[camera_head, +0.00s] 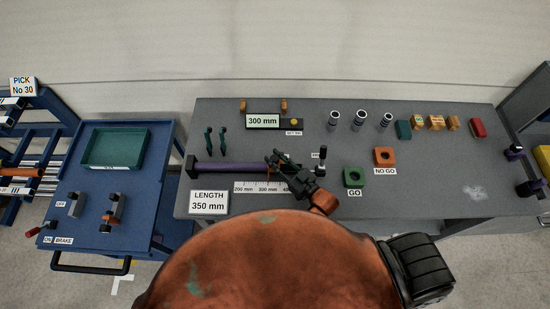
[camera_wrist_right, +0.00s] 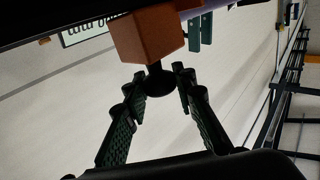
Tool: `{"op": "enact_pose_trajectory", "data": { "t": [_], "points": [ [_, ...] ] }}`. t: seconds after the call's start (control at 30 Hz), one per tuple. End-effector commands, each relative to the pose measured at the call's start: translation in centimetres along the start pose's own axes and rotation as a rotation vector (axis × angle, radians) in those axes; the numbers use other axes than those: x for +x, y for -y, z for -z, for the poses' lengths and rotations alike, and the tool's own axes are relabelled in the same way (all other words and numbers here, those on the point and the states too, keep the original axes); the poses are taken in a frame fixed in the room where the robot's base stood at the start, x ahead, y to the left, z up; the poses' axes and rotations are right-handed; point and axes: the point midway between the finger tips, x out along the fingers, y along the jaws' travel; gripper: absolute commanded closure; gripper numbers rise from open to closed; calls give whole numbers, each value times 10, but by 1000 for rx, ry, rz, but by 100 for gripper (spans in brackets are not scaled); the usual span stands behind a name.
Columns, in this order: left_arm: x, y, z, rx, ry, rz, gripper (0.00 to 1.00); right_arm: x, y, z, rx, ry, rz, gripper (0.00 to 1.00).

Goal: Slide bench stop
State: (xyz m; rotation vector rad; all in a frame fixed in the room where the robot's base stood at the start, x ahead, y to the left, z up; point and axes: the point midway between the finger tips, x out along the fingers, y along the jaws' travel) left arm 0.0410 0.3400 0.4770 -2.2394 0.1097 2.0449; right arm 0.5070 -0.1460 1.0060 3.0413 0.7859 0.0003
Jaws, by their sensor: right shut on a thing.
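The purple rail (camera_head: 230,169) lies along the left front of the grey bench (camera_head: 430,180), with a dark block at its left end. A ruler (camera_head: 262,187) marked 200 mm and 300 mm runs in front of it. My right gripper (camera_head: 277,160) is at the rail's right part. In the wrist view the right gripper (camera_wrist_right: 160,82) is shut on the dark knob of an orange block, the bench stop (camera_wrist_right: 147,35). In the head view the gripper mostly hides the stop. My left gripper is not in view.
A sign (camera_head: 209,202) reads LENGTH 350 mm; a display (camera_head: 262,121) reads 300 mm. Green GO (camera_head: 354,178) and orange NO GO (camera_head: 384,157) blocks stand to the right. Several small parts line the back. A blue cart (camera_head: 140,210) with a green tray (camera_head: 115,148) stands left.

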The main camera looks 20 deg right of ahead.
Motion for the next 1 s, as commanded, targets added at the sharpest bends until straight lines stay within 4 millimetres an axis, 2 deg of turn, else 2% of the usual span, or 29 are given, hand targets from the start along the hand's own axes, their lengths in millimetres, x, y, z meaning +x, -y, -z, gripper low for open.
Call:
{"op": "enact_pose_trajectory", "data": {
  "t": [0.17,0.57,0.9,1.0],
  "points": [
    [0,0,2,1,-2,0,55,0,0,0,0,0,0,100],
    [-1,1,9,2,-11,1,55,-4,-4,0,-1,2,0,100],
    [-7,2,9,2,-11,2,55,-60,-60,-1,-2,5,-2,100],
    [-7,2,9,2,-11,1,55,-70,-70,-1,-1,3,-2,100]
  ]
}}
